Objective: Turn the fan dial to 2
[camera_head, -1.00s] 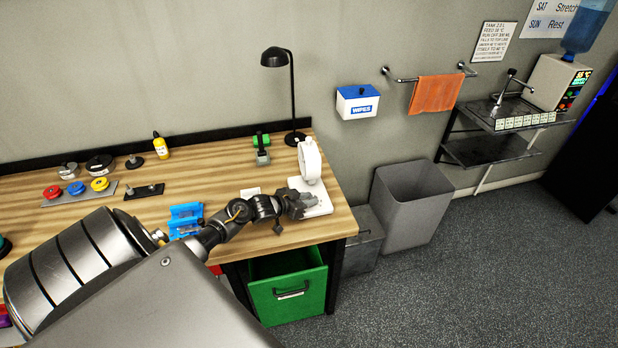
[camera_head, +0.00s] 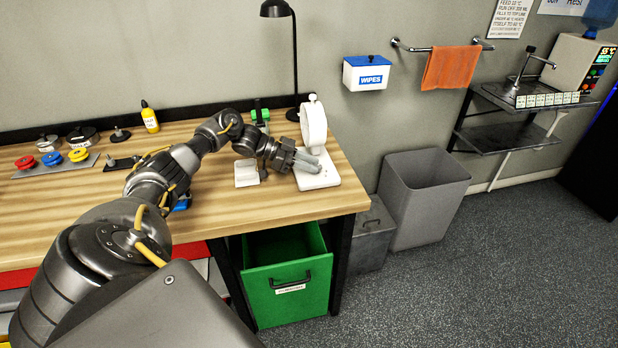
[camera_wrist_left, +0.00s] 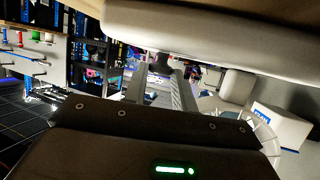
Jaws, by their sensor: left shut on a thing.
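The white fan (camera_head: 314,124) stands upright at the right end of the wooden workbench, on a flat white base (camera_head: 325,180). My left gripper (camera_head: 308,160) is at the front of the fan, low over the base. In the left wrist view, the fingers (camera_wrist_left: 160,82) reach toward a dark grey knob-like piece (camera_wrist_left: 160,42) beside a pale surface. The gripper is shut on this piece, which looks like the fan dial. The dial's marks and setting cannot be read, and the fingers hide it in the head view. My right gripper is not in view.
A small white holder (camera_head: 247,172) stands left of the gripper. A black lamp (camera_head: 294,60) and a green-ended tool (camera_head: 260,116) are behind. A grey bin (camera_head: 424,200) stands to the right.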

